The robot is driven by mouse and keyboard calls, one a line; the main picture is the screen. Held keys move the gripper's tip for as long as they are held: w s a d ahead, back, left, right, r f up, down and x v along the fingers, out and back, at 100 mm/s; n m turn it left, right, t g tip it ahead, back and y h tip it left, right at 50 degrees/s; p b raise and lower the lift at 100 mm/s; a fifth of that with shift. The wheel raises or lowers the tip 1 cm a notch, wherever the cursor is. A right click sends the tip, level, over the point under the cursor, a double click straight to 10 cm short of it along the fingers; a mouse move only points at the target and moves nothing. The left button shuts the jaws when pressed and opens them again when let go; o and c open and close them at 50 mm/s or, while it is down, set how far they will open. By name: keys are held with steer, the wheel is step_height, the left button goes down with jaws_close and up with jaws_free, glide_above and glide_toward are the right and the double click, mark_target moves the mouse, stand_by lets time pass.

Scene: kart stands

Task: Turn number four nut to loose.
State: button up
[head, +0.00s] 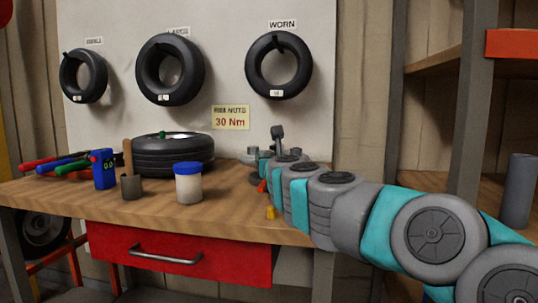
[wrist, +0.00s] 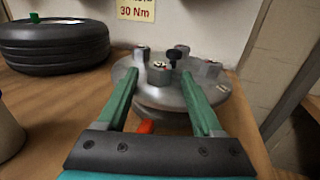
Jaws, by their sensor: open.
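A grey round hub (wrist: 150,94) stands on the bench in the wrist view, with several hex nuts on its top face. One nut (wrist: 159,73) is at the near side, between my fingertips in the picture. Another nut (wrist: 142,54) is behind left, one (wrist: 182,51) behind, and one (wrist: 209,71) at the right. Their number marks are too small to read. My gripper (wrist: 159,77) is open, its two green fingers reaching over the hub's near part. I cannot tell whether they touch it. In the head view my arm hides most of the hub.
A tyre (head: 172,155) lies on the bench (head: 225,213) at the left, also in the wrist view. An orange piece (wrist: 146,127) lies below my fingers.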

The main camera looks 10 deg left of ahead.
mark_target(269, 155)
steer(key=shift+x, duration=1.5)
jaws_close()
